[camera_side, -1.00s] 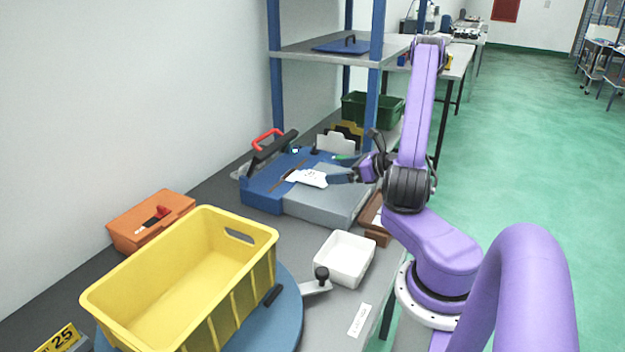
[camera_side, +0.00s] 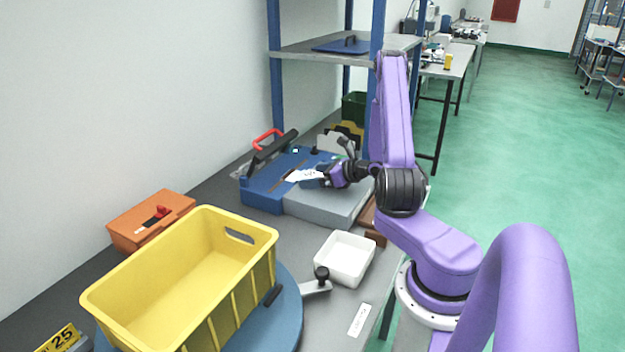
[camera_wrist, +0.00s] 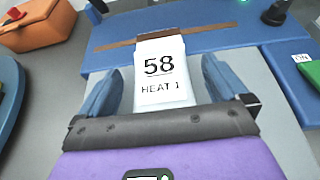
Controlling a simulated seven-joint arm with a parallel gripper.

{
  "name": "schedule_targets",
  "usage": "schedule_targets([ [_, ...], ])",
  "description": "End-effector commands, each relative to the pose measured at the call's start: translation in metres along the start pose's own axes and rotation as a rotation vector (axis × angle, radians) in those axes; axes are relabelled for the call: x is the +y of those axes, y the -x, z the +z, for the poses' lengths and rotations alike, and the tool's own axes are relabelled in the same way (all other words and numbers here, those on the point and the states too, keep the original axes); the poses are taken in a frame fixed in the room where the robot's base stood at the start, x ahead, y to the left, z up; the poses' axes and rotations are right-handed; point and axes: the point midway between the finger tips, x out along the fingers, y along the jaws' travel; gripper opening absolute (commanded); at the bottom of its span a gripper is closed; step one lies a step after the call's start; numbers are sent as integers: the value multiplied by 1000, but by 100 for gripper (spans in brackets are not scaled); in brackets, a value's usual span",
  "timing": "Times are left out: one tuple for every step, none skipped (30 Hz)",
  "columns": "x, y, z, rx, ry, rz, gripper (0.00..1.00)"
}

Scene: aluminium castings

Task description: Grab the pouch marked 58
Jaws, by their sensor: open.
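The white pouch marked 58 and "HEAT 1" (camera_wrist: 160,78) lies on the blue and grey machine, with its far end at a brown strip, in the wrist view. It also shows in the side view (camera_side: 299,176), partly covered by my gripper. My gripper (camera_wrist: 162,85) is open, with one blue finger on each side of the pouch and a gap visible on both sides. In the side view my gripper (camera_side: 312,178) is at the pouch's right end. Whether the fingertips touch the machine's surface cannot be told.
The blue and grey machine (camera_side: 262,188) has a raised black bar with a red handle (camera_side: 268,138) at its left. A yellow crate (camera_side: 240,285), an orange box (camera_side: 125,235) and a white tray (camera_side: 345,258) stand nearer. A blue-posted shelf (camera_side: 290,50) rises behind.

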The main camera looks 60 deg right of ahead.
Motion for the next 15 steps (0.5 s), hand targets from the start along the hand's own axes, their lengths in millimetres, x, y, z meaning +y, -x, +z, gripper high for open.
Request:
schedule_targets([
  [0,0,0,0,0,0,100],
  [0,0,0,0,0,0,100],
  [0,0,0,0,0,0,87],
  [0,0,0,0,0,0,77],
  [0,0,0,0,0,0,67],
  [0,0,0,0,0,0,54],
  [0,0,0,0,0,0,45],
  [0,0,0,0,0,0,42],
  [0,0,0,-1,0,0,41],
  [0,0,0,-1,0,0,41],
  [0,0,0,-1,0,0,41],
  [0,0,0,-1,0,0,41],
  [0,0,0,-1,0,0,41],
  [0,0,0,-1,0,0,41],
  [0,0,0,-1,0,0,41],
])
